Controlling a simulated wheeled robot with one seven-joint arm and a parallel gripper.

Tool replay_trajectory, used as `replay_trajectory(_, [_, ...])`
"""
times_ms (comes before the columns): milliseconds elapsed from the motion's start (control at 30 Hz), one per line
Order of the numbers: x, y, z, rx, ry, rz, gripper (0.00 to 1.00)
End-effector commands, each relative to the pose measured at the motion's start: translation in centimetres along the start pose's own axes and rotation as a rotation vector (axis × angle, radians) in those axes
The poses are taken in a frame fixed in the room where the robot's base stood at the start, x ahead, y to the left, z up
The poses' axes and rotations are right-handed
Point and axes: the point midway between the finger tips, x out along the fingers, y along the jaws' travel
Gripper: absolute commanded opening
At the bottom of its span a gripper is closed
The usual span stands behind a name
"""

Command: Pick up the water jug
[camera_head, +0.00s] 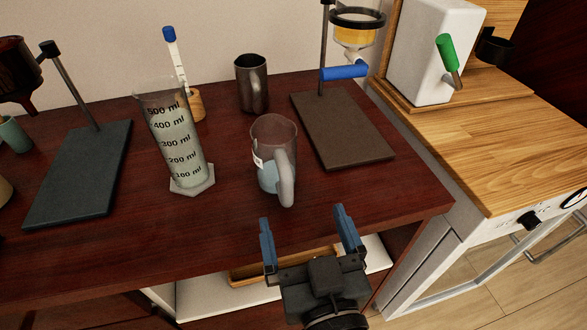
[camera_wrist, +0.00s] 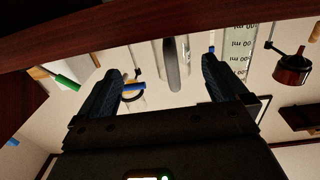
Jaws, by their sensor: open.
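The water jug (camera_head: 265,142) is a clear, tapered vessel with a thick grey handle (camera_head: 286,183) facing the front right. It stands upright on the dark red wooden table and holds a little pale liquid low down. My gripper (camera_head: 303,216) is open and empty, in front of the table's front edge and nearer the camera than the jug. The fingers are apart from the handle. In the wrist view, which looks upside down, the jug (camera_wrist: 184,52) and its handle appear beyond and between the open fingertips (camera_wrist: 163,68).
A graduated cylinder (camera_head: 175,140) stands left of the jug, and a dark metal mug (camera_head: 247,80) behind it. A stand with a dark base (camera_head: 345,135) is to the right, another dark-based stand (camera_head: 85,175) at left. A shelf lies below the tabletop.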

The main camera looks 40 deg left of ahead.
Motion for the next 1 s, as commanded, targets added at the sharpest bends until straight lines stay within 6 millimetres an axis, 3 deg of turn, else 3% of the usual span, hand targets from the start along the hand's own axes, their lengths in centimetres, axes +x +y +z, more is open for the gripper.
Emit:
replay_trajectory(200, [2.3,-1.6,-1.1,-0.009,0.012,-0.041,1.00])
replay_trajectory(800, [9.0,-1.5,-2.2,-0.008,0.011,-0.040,1.00])
replay_trajectory(1000, [9.5,-1.4,-2.1,-0.008,0.011,-0.039,1.00])
